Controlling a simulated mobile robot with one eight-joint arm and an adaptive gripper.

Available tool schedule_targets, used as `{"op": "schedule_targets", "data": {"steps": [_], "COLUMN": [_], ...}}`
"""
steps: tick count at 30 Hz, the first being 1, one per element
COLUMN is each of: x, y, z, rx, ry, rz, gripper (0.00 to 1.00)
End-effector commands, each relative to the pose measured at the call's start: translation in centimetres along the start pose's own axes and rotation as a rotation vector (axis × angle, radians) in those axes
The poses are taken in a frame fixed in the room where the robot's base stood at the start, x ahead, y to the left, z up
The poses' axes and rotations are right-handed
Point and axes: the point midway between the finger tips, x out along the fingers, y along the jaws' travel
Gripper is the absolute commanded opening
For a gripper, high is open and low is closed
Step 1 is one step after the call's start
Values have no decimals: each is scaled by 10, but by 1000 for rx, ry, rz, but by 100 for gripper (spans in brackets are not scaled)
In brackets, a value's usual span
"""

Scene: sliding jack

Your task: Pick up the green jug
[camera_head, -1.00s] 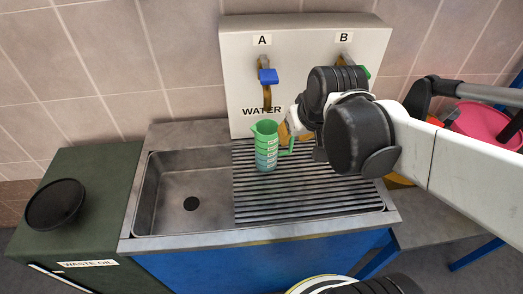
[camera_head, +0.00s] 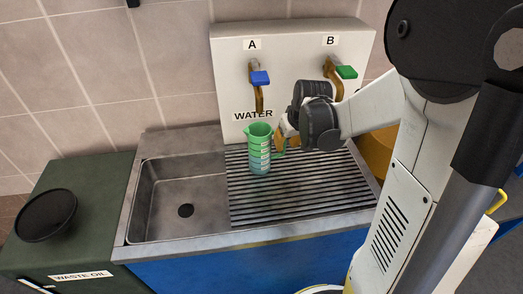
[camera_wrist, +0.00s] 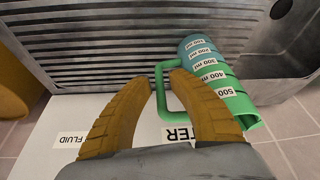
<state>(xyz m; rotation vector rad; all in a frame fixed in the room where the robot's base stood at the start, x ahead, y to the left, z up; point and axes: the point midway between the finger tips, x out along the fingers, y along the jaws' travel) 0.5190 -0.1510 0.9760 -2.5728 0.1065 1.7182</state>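The green jug (camera_head: 259,148) stands upright on the ribbed drainboard, below tap A. It has white level labels and a bluish lower part, and its handle faces right. In the wrist view the jug (camera_wrist: 215,75) is at the upper right, with its handle reaching left between my fingertips. My gripper (camera_wrist: 162,80) is open, with one orange finger on each side of the handle's upright bar. A gap shows between the left finger and the bar; contact at the right finger is unclear. In the head view my gripper (camera_head: 283,138) is at the jug's right side, partly hidden by my wrist.
A sink basin (camera_head: 180,195) lies left of the drainboard (camera_head: 300,190). The white panel (camera_head: 290,75) behind carries blue-handled tap A (camera_head: 259,78) and green-handled tap B (camera_head: 346,72). A dark green waste oil cabinet (camera_head: 85,190) with a black bowl (camera_head: 46,214) stands at left.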

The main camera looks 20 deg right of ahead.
Motion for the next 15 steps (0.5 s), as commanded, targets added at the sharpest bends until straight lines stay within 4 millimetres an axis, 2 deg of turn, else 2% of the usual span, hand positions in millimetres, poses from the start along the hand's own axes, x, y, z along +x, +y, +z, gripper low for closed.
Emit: {"op": "schedule_targets", "data": {"steps": [8, 15], "x": [44, 46], "y": [2, 2], "z": [-2, -3], "rx": [0, 0], "ry": [0, 0], "rz": [0, 0], "gripper": [23, 23]}}
